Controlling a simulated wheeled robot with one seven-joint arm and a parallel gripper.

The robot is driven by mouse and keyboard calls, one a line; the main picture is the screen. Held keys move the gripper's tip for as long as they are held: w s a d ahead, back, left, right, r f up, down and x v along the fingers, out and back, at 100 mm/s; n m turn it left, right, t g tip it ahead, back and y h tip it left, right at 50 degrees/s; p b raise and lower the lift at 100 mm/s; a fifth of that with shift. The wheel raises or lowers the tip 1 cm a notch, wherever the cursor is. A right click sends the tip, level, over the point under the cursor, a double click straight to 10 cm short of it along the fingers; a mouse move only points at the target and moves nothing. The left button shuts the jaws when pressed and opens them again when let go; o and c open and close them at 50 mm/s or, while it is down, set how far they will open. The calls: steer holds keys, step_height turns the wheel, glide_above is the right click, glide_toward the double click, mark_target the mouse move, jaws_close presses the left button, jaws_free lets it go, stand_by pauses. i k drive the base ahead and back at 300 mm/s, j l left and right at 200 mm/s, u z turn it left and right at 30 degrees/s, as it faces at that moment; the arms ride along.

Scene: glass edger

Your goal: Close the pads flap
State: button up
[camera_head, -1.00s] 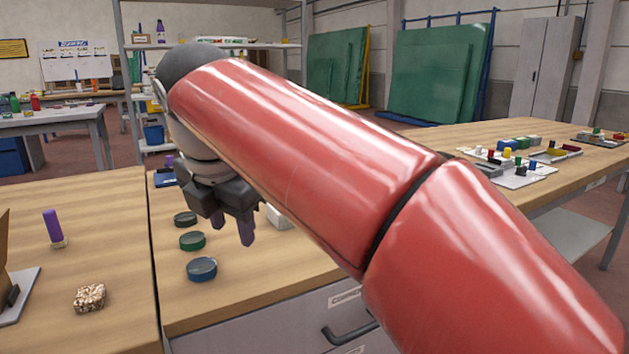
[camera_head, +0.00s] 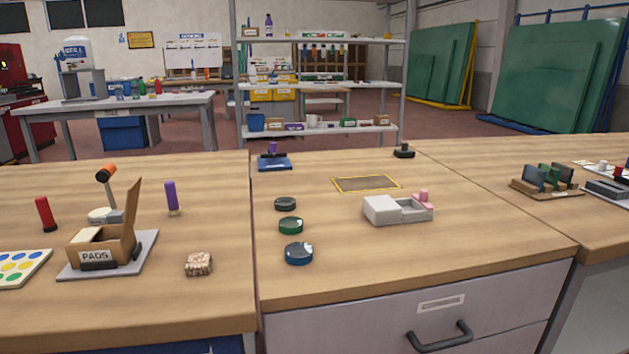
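The pads box (camera_head: 97,254) is a small brown carton labelled PADS on a grey base plate (camera_head: 146,249) on the left worktop. Its flap (camera_head: 131,218) stands up at the box's right side, close to upright and leaning slightly right. The box top is open and a pale pad or block (camera_head: 90,235) shows inside. My gripper and arm are out of the head view now, so I cannot see whether the gripper holds anything.
A red marker (camera_head: 45,214), an orange-headed tool (camera_head: 107,178) and a purple stick (camera_head: 171,198) stand near the box. A dotted sheet (camera_head: 18,268) lies to its left and a speckled block (camera_head: 199,264) to its right. Round tins (camera_head: 298,253) stand farther right.

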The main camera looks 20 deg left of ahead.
mark_target(132, 191)
steer(key=u, duration=1.95)
